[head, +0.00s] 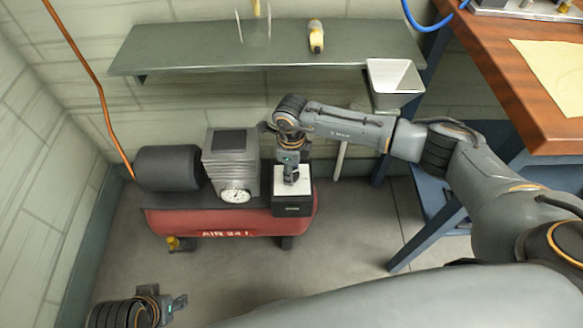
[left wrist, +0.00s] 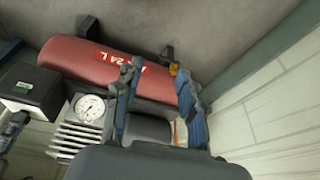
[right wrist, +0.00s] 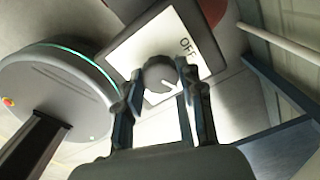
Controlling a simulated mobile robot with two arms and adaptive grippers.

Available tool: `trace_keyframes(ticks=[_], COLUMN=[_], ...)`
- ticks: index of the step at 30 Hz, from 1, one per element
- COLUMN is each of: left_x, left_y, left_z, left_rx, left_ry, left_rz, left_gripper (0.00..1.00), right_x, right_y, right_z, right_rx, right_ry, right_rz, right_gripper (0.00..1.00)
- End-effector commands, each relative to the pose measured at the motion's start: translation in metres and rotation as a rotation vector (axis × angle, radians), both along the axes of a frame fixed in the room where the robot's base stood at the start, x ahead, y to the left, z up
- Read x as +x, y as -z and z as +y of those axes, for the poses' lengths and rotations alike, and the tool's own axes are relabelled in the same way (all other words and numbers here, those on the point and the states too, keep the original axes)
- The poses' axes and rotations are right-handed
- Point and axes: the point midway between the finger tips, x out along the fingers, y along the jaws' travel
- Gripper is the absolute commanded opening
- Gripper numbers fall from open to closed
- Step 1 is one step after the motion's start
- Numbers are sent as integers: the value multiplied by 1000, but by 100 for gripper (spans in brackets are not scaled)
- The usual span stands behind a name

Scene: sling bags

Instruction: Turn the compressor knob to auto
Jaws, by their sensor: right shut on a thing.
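The air compressor has a red tank (head: 225,222) and stands on the floor by the back wall; it also shows in the left wrist view (left wrist: 95,62). Its dark control box (head: 292,210) at the right end has a white top plate (right wrist: 137,52) with an "OFF" label. The round grey knob (right wrist: 158,72) has a white mark pointing down and right in the right wrist view. My right gripper (head: 291,178) is over the plate, its fingers shut on the knob's sides. AUTO lettering is not visible. My left gripper (left wrist: 158,82) is open and empty, low at the left.
A grey shelf (head: 270,45) with a yellow-tipped item (head: 316,37) hangs above the compressor. A hopper (head: 395,77) and a wooden-topped bench (head: 510,75) stand at the right. An orange pipe (head: 95,80) runs down the left wall. Floor in front is clear.

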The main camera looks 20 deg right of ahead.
Motion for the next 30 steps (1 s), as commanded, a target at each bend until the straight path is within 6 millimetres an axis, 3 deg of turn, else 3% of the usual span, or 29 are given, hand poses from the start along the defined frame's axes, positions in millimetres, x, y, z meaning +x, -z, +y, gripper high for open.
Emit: trace_keyframes(ticks=[15, 30], left_x=[7, 7], left_y=[55, 71], left_z=[-2, -2], left_rx=[2, 2], left_ry=[5, 6], left_rz=[30, 37], left_gripper=[40, 40], right_x=[1, 1], right_y=[-1, 0], right_z=[0, 0], right_rx=[1, 1], right_ry=[382, 480], right_rz=[0, 0], right_gripper=[6, 7])
